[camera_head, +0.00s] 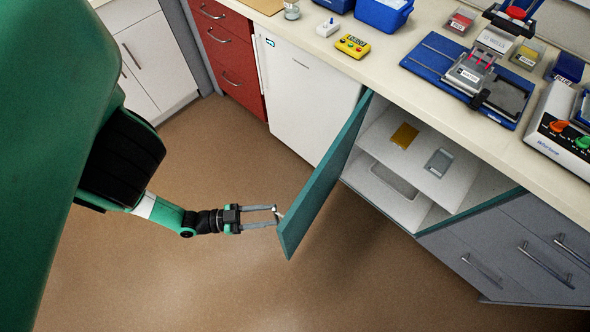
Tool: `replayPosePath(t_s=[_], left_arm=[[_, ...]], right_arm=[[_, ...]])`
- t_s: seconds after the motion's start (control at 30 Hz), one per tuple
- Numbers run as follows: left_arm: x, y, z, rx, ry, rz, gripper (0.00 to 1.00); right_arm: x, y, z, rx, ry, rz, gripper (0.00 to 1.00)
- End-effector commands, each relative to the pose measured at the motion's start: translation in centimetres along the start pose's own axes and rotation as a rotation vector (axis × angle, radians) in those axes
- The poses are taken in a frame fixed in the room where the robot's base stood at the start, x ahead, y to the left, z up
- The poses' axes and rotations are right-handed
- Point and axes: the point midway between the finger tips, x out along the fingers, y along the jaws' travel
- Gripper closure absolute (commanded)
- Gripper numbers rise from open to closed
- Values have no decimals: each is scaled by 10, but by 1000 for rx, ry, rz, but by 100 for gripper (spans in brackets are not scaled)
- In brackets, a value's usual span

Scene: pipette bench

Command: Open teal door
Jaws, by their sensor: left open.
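The teal door (322,182) stands swung wide out from its cabinet, seen nearly edge-on in the head view. The open cabinet shows white shelves (440,187) inside, with a yellow-brown flat item (404,135) and a grey flat item (439,162) on the upper shelf. My left gripper (276,215) is open beside the outer lower edge of the door. A small pale part, perhaps the door's handle, shows between or near its fingertips. I cannot tell whether the fingers touch it. My right gripper is not in view.
A white fridge-like front (304,90) and red drawers (228,52) stand left of the cabinet. Grey drawers (518,252) are on the right. The countertop above holds a yellow timer (352,46), blue bins and lab devices. The brown floor (220,285) is clear.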

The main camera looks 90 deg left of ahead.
Motion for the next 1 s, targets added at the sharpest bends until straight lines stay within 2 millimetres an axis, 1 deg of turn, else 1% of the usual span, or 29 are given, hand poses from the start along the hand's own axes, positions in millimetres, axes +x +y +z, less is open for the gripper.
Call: replayPosePath(t_s=[0.2, 0.3, 0.4, 0.57, 1.0], left_arm=[[-54, 0, 3, 1, -8, -4, 55], [-74, 1, 2, 0, -8, -1, 55], [-88, 1, 2, -2, -5, 0, 55], [-96, 2, 0, -2, -2, 1, 55], [-95, 1, 0, -2, -2, 2, 55]], right_arm=[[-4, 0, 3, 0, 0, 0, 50], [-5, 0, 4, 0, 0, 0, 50], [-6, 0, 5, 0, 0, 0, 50], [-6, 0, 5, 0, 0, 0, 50], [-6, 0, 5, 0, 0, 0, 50]])
